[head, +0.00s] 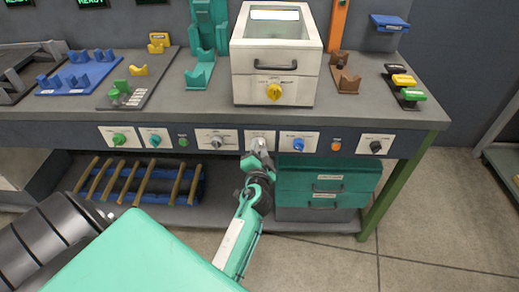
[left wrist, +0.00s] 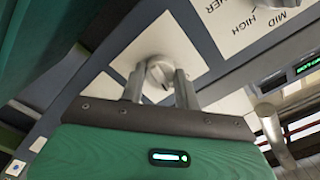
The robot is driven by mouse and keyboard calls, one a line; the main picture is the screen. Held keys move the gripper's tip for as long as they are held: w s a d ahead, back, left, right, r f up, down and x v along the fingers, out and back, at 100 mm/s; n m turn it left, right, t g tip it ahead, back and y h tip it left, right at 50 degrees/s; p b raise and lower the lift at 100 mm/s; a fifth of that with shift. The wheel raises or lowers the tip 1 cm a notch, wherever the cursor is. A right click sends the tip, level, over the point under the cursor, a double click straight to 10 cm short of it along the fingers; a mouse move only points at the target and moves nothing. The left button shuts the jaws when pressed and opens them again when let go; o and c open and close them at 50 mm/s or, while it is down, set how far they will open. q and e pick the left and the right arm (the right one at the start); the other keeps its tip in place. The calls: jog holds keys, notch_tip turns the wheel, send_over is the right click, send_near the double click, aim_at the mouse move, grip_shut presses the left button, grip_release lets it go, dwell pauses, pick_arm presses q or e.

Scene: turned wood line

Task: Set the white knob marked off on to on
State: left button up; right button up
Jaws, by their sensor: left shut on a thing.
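The white knob (head: 260,142) sits on a pale plate in the front panel of the bench, just below the white box. My left gripper (head: 258,154) reaches up to it from below. In the left wrist view the white knob (left wrist: 157,70) shows between the two grey fingers of the left gripper (left wrist: 158,82), which is shut on it. The fingers hide part of the knob and its plate, and I cannot read the plate's marking or tell where the knob points. My right gripper is not in view.
A grey knob (head: 216,142) is just left of the white one, and a blue knob (head: 298,145) is to its right. A black knob (head: 376,147) is farther right. Teal drawers (head: 325,183) stand under the bench, close right of my gripper.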

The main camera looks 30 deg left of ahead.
pick_arm(q)
jog(key=shift+m, duration=0.8)
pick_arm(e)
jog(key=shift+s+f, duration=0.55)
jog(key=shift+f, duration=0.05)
pick_arm(q)
jog(key=shift+m, duration=0.3)
jog(key=o, duration=0.8)
jog(key=shift+o, duration=0.9)
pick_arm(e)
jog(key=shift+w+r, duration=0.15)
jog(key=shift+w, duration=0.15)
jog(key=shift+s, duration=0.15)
